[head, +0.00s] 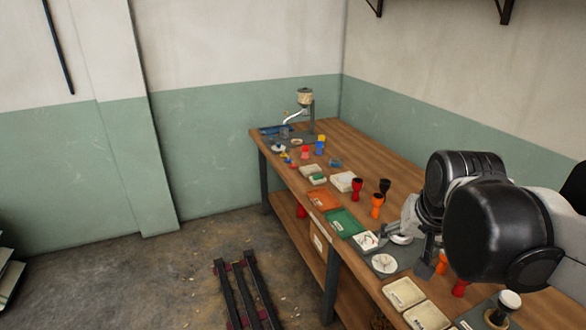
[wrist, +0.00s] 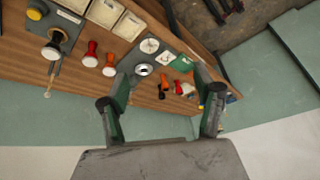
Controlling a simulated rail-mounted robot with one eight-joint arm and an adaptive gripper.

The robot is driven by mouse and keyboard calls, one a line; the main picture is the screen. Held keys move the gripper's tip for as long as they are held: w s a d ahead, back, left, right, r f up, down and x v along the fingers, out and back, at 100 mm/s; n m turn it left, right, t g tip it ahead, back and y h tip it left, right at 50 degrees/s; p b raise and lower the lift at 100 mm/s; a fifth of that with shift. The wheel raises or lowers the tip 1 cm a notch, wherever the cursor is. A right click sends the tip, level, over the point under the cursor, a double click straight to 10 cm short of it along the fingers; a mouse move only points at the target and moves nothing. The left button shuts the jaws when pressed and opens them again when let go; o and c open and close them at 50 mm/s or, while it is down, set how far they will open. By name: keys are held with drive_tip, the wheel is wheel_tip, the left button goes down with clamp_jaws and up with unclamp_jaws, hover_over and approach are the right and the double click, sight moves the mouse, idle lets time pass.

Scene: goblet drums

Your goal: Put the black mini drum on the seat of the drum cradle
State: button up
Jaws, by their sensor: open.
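The black mini drum (head: 385,187) is a small dark goblet shape standing on the wooden table, right of a red drum and behind an orange one. In the wrist view a small dark shape (wrist: 162,94), probably the same drum, shows between the fingers but well beyond them. A grey plate with a shiny round ring (head: 401,239), which looks like the drum cradle with its seat, lies on the table; the ring also shows in the wrist view (wrist: 144,69). My gripper (wrist: 161,76) is open and empty, above the table. In the head view my arm partly covers the plate.
Red (head: 357,184) and orange (head: 377,205) drums stand close to the black one. Another orange drum (head: 442,263) and a white-topped item (head: 509,300) stand nearer. An orange tray (head: 323,201), a green tray (head: 344,222) and cream trays (head: 404,293) line the front edge.

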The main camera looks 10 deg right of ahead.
drive_tip(key=s+a+n+t+y, duration=0.1)
drive_tip(key=s+a+n+t, duration=0.1)
drive_tip(key=s+a+n, duration=0.2)
drive_tip(key=s+a, duration=0.2)
drive_tip(key=a, duration=0.2)
drive_tip(key=shift+a+f, duration=0.4)
drive_tip(key=shift+f, duration=0.15)
